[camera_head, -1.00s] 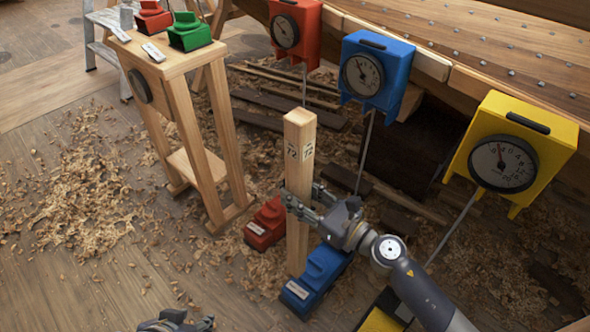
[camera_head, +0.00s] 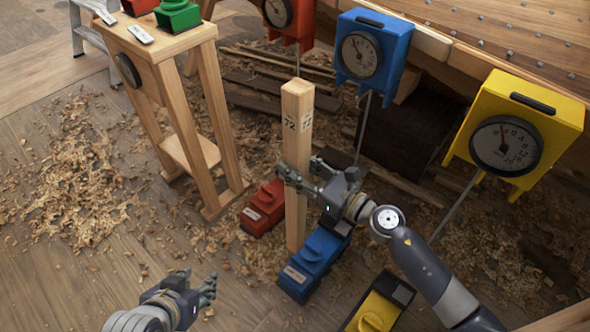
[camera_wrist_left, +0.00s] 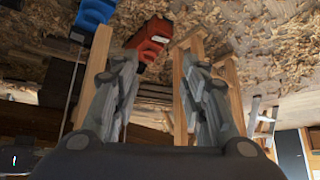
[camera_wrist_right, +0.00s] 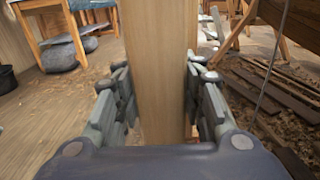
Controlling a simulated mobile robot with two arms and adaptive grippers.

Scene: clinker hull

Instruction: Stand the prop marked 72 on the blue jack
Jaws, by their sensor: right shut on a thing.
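The prop marked 72 (camera_head: 297,135) is a tall, square wooden post, held upright. My right gripper (camera_head: 298,182) is shut on it around mid-height; the right wrist view shows the post (camera_wrist_right: 160,75) between the fingers. The blue jack (camera_head: 318,253) lies on the floor at the prop's foot. The prop's lower end shows against the jack's left, far side; I cannot tell whether they touch. My left gripper (camera_head: 210,287) is empty and low at the front left, its fingers apart in the left wrist view (camera_wrist_left: 157,95).
A red jack (camera_head: 264,207) sits just left of the prop, and a yellow jack (camera_head: 378,305) front right. Blue (camera_head: 374,50) and yellow (camera_head: 508,135) gauges stand behind and right. A wooden stand (camera_head: 160,55) carries a green jack (camera_head: 177,15). Shavings cover the floor.

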